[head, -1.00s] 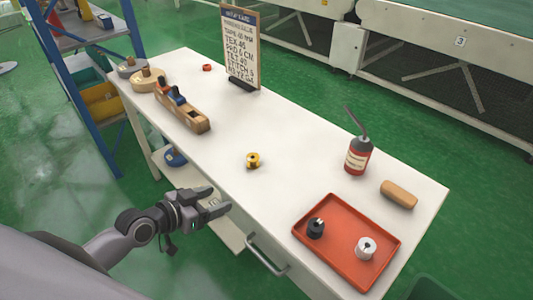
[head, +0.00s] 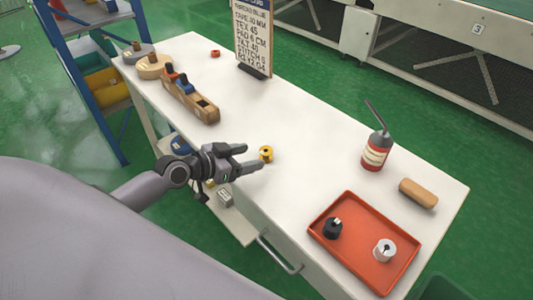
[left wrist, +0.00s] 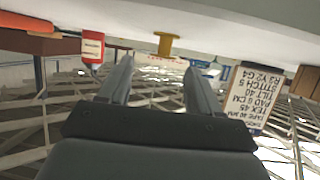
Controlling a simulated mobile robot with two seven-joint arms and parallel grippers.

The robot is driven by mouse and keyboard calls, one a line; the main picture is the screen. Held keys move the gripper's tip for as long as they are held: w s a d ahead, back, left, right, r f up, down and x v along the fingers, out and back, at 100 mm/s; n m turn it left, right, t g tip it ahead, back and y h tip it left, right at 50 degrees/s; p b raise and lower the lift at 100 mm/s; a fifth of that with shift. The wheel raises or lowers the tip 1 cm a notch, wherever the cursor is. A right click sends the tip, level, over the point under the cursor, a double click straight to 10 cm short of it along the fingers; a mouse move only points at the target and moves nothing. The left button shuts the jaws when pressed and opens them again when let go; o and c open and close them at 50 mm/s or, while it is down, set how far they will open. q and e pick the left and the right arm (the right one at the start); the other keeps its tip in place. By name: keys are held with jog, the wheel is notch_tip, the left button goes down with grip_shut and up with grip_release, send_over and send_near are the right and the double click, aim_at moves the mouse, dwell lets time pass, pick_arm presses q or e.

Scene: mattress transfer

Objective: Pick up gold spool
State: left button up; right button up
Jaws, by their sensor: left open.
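The gold spool (head: 266,154) stands on the white table near its middle. My left gripper (head: 255,158) is open at the table's near edge, its fingertips pointing at the spool and close to it. In the left wrist view, which is upside down, the spool (left wrist: 165,43) shows beyond and between the two open fingers (left wrist: 160,82), with nothing held. I cannot tell from these views whether a fingertip touches the spool. My right gripper is not in view.
A red tray (head: 348,276) with a black spool (head: 333,228) and a white spool (head: 385,250) lies at the right.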

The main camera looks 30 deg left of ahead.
aim_at(268, 150)
pick_arm(q)
jog(key=shift+w+a+r+x, duration=0.1)
jog(key=shift+a+x, duration=0.05)
jog(key=shift+x, duration=1.05)
jog(key=shift+w+a+r+x, duration=0.1)
jog(key=shift+x, duration=1.15)
jog(key=c, duration=1.1)
